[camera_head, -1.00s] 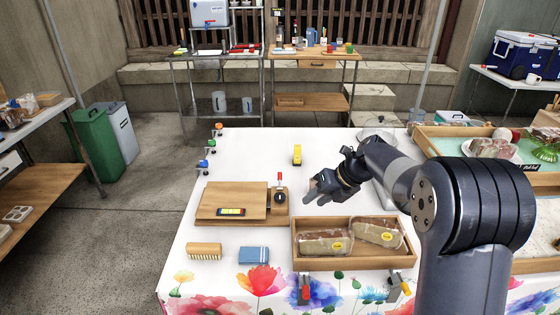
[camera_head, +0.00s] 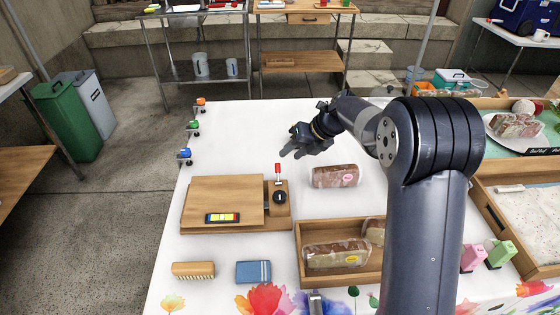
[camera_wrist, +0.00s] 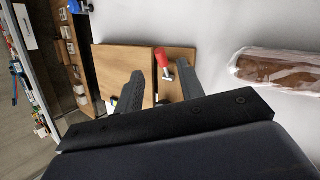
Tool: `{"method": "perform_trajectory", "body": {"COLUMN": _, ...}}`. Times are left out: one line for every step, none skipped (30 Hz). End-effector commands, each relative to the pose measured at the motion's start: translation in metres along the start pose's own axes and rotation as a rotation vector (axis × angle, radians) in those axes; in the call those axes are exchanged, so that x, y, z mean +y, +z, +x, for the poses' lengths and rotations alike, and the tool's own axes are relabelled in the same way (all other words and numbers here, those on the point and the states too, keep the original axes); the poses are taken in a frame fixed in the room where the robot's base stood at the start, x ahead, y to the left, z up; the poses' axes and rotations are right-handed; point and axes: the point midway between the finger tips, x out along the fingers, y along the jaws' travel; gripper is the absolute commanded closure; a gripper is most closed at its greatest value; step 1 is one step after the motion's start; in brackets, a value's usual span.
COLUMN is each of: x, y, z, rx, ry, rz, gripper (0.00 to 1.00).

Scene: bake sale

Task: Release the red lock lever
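The red lock lever (camera_head: 278,168) stands upright at the back of a small wooden block on the right side of the wooden board (camera_head: 222,190). A round black knob (camera_head: 280,197) sits in front of it. My gripper (camera_head: 285,152) is open and empty, above the table behind the lever and slightly to its right. In the wrist view the lever's red handle (camera_wrist: 161,57) shows between the two spread fingers of my gripper (camera_wrist: 162,80), beyond their tips. Neither finger appears to touch it.
A wrapped loaf (camera_head: 335,176) lies right of the board. A wooden tray (camera_head: 299,262) with wrapped loaves is in front of it, partly hidden by my arm. A brush (camera_head: 193,269) and blue cloth (camera_head: 254,271) lie at the front.

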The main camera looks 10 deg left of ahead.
Motion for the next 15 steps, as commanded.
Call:
{"method": "perform_trajectory", "body": {"x": -0.001, "y": -0.001, "z": 0.013, "rx": 0.004, "ry": 0.001, "rz": 0.000, "gripper": 0.63}}
{"method": "perform_trajectory", "body": {"x": -0.001, "y": -0.001, "z": 0.018, "rx": 0.003, "ry": 0.000, "rz": 0.000, "gripper": 0.63}}
{"method": "perform_trajectory", "body": {"x": -0.001, "y": -0.001, "z": 0.026, "rx": 0.004, "ry": 0.001, "rz": 0.000, "gripper": 0.63}}
{"method": "perform_trajectory", "body": {"x": 0.000, "y": -0.001, "z": 0.032, "rx": 0.004, "ry": 0.001, "rz": -0.001, "gripper": 0.63}}
{"method": "perform_trajectory", "body": {"x": 0.000, "y": -0.001, "z": 0.037, "rx": 0.003, "ry": 0.000, "rz": -0.001, "gripper": 0.63}}
{"method": "perform_trajectory", "body": {"x": -0.001, "y": -0.001, "z": 0.043, "rx": 0.003, "ry": 0.000, "rz": 0.000, "gripper": 0.63}}
{"method": "perform_trajectory", "body": {"x": -0.001, "y": -0.001, "z": 0.047, "rx": 0.003, "ry": 0.001, "rz": 0.000, "gripper": 0.63}}
{"method": "perform_trajectory", "body": {"x": 0.000, "y": -0.001, "z": 0.051, "rx": 0.002, "ry": 0.001, "rz": 0.000, "gripper": 0.63}}
{"method": "perform_trajectory", "body": {"x": 0.000, "y": -0.001, "z": 0.055, "rx": 0.001, "ry": 0.000, "rz": 0.000, "gripper": 0.63}}
{"method": "perform_trajectory", "body": {"x": 0.000, "y": 0.000, "z": 0.058, "rx": 0.001, "ry": 0.000, "rz": 0.000, "gripper": 0.63}}
{"method": "perform_trajectory", "body": {"x": 0.000, "y": 0.000, "z": 0.061, "rx": 0.001, "ry": 0.000, "rz": 0.000, "gripper": 0.63}}
{"method": "perform_trajectory", "body": {"x": 0.000, "y": 0.000, "z": 0.064, "rx": 0.001, "ry": 0.000, "rz": 0.000, "gripper": 0.63}}
{"method": "perform_trajectory", "body": {"x": 0.000, "y": 0.000, "z": 0.065, "rx": 0.001, "ry": 0.000, "rz": 0.000, "gripper": 0.63}}
{"method": "perform_trajectory", "body": {"x": 0.000, "y": 0.000, "z": 0.066, "rx": 0.000, "ry": 0.000, "rz": 0.000, "gripper": 0.63}}
{"method": "perform_trajectory", "body": {"x": 0.000, "y": 0.000, "z": 0.067, "rx": 0.000, "ry": 0.000, "rz": 0.000, "gripper": 0.63}}
